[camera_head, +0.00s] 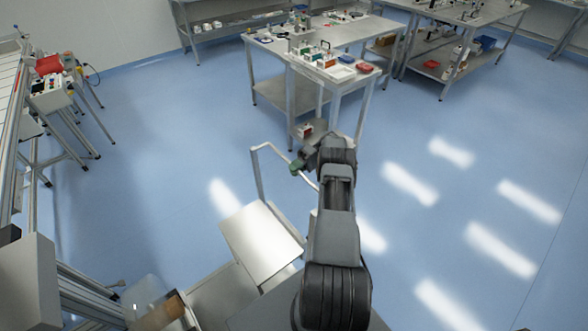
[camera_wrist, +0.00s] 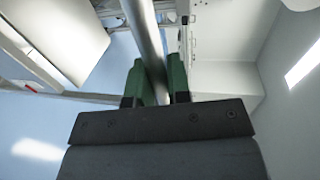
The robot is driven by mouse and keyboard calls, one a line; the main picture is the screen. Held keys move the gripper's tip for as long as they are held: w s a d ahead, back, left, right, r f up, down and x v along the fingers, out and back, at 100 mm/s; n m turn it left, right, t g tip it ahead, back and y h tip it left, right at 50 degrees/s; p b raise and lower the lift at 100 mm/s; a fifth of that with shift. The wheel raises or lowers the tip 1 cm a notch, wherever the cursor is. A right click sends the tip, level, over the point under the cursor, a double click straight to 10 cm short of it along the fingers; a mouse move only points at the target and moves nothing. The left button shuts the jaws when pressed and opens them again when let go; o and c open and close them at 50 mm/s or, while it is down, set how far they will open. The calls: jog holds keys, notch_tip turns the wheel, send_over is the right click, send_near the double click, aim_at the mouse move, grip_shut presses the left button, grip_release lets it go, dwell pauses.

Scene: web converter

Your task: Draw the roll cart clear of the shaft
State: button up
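The roll cart has a pale flat top plate (camera_head: 262,240) and an upright tubular handle (camera_head: 257,175) at its far side. My gripper (camera_head: 298,166) is at the handle's top bar. In the wrist view the bar (camera_wrist: 146,35) runs between the two green fingers (camera_wrist: 156,85), which look closed against it on both sides. The cart's pale plate also shows at the upper left of the wrist view (camera_wrist: 60,35). My arm hides part of the cart's right side. I cannot clearly make out the shaft near the machine at the lower left.
Machine parts and rails (camera_head: 85,290) stand close at the lower left, with a brown block (camera_head: 160,312) beside them. A workbench (camera_head: 325,60) with small items stands beyond the cart. A control stand (camera_head: 55,95) is at the left. Blue floor (camera_head: 450,210) is open to the right.

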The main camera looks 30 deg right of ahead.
jog(key=o, duration=0.4)
jog(key=shift+r, duration=0.1)
